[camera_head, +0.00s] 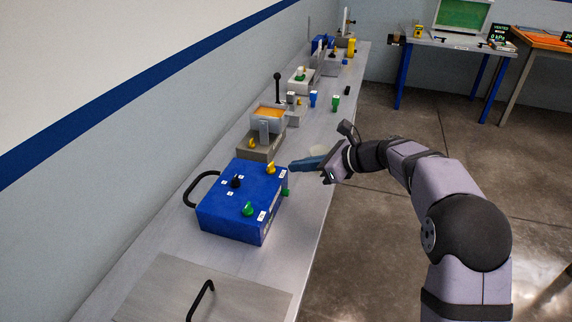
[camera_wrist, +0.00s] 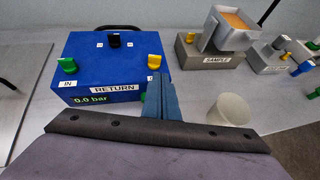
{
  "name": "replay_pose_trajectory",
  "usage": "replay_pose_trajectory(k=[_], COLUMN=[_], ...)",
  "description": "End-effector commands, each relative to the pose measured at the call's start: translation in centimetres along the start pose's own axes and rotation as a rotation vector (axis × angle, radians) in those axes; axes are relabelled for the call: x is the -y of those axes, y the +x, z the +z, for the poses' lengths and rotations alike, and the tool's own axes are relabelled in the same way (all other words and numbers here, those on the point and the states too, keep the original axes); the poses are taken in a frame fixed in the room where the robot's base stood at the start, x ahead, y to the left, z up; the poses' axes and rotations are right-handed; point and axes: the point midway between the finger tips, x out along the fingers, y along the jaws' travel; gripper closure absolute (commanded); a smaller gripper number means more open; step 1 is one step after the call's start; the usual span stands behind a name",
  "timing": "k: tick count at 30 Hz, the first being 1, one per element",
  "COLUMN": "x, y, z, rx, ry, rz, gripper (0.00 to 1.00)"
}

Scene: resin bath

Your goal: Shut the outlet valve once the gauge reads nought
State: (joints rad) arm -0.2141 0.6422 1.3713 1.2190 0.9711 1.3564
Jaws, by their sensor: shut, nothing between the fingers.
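A blue box (camera_head: 238,222) stands on the long bench, with a green knob (camera_wrist: 67,65), a black knob (camera_wrist: 113,40) and a yellow knob (camera_wrist: 153,62) on top. The label beside the green knob reads "IN"; the label by the yellow knob is too small and partly covered to read. The front display (camera_wrist: 90,99) reads "0.0 bar", below a "RETURN" label. A small green part (camera_head: 285,192) sticks out of the box's side. My gripper (camera_head: 293,167) is shut and empty, just right of the box near the yellow knob; its fingers cover part of the box in the wrist view.
A pale cup (camera_wrist: 230,110) stands close beside my fingers. A grey "SAMPLE" block (camera_wrist: 212,56) with an orange-filled tray (camera_wrist: 237,20) lies beyond the box. A black hose handle (camera_head: 203,188) arches left of the box. Bare floor lies right of the bench.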

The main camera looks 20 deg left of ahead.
Motion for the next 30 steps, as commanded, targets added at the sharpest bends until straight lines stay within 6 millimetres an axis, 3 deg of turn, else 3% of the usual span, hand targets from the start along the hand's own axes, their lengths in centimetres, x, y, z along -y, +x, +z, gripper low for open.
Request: replay_pose_trajectory(k=[6, 15, 21, 26, 30], x=[0.2, 0.3, 0.3, 0.0, -0.9], y=[-4.6, -8.3, -9.0, -8.1, -5.5], z=[0.0, 0.0, 0.0, -0.2, -0.5], rx=[0.001, 0.0, -0.001, 0.022, 0.117], ry=[-0.002, -0.001, -0.001, 0.0, -0.001], rz=[-0.003, 0.0, 0.001, 0.019, 0.066], gripper=[1.0, 1.0, 0.98, 0.61, 0.61])
